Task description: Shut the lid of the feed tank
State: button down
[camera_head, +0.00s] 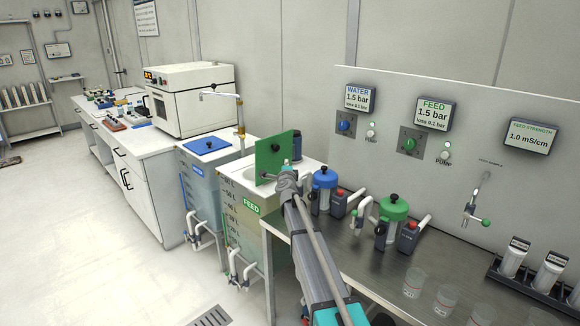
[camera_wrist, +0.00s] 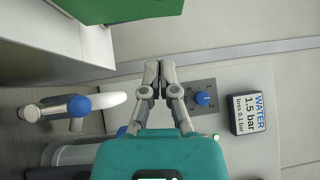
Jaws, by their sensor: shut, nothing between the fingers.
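The feed tank (camera_head: 240,200) is a pale box with a green FEED label, standing left of the steel bench. Its green lid (camera_head: 273,157), with a small dark knob, stands raised and upright above the tank top. In the wrist view the green lid (camera_wrist: 120,8) shows at the upper left, apart from the fingers. My gripper (camera_head: 286,178) is near the lid's lower right side in the head view; whether it touches the lid cannot be told there. In the wrist view my gripper (camera_wrist: 158,72) has its fingers together with nothing between them. My arm hides part of the tank's right side.
The water tank (camera_head: 200,175) with its flat blue lid (camera_head: 208,146) stands left of the feed tank. Blue and green pumps (camera_head: 394,207) stand on the steel bench (camera_head: 375,265) to the right. Glass beakers (camera_head: 415,282) sit near its front. Floor at left is clear.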

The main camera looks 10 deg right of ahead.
jog(key=w+a+r, duration=0.1)
jog(key=w, duration=0.9)
jog(key=shift+a+p, duration=0.2)
jog(key=shift+p, duration=0.25)
jog(key=shift+w, duration=0.1)
